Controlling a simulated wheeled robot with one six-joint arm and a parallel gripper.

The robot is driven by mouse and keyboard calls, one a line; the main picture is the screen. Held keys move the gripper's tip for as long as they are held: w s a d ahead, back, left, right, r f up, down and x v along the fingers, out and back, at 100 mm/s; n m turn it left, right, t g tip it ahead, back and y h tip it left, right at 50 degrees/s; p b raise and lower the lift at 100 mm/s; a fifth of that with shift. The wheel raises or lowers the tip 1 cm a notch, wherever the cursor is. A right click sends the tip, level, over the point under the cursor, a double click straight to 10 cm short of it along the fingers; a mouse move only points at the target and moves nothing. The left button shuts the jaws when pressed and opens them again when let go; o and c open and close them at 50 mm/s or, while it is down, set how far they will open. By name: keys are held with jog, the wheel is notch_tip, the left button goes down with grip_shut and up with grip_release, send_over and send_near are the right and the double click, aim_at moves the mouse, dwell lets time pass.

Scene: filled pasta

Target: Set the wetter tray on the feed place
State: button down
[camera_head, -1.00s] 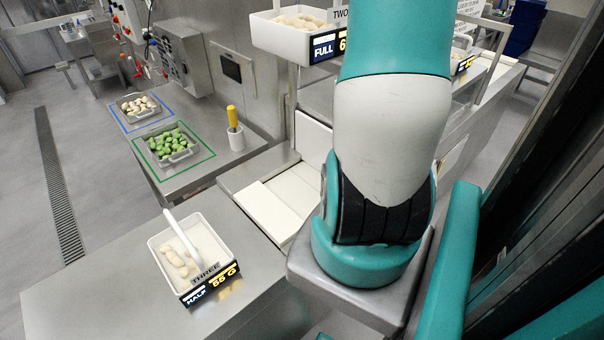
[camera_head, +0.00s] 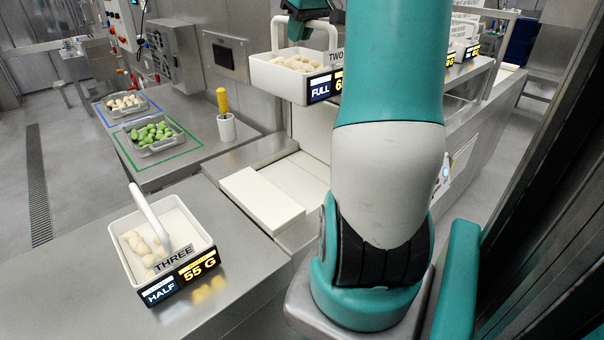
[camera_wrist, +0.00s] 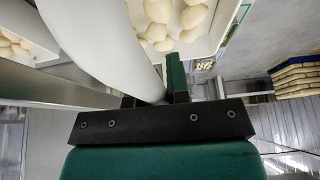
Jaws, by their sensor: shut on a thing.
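My gripper (camera_head: 308,22) is shut on the white handle (camera_wrist: 110,45) of a white tray (camera_head: 272,74) marked TWO and FULL, with pale filled pasta in it. The tray hangs level at the top middle of the head view; my arm hides its right part and most of its weight number. In the wrist view its pasta (camera_wrist: 170,22) lies beyond the finger. A second white tray (camera_head: 146,282), marked THREE, HALF and 55 G, stands on the near steel counter with its handle up. Which surface is the feed place I cannot tell.
White boards (camera_head: 262,201) lie on the middle counter. At the back left are a grey tray of pale pasta (camera_head: 126,103), a green-pasta tray (camera_head: 153,134) and a cup with a yellow-handled tool (camera_head: 226,125). More trays (camera_head: 465,48) stand at the back right.

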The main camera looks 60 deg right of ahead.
notch_tip(320, 180, down, 7)
jog(key=b, duration=0.3)
notch_tip(320, 180, down, 20)
jog(key=b, duration=0.1)
jog(key=c, duration=1.1)
grip_release()
jog(key=shift+r, duration=0.1)
jog(key=v, duration=1.2)
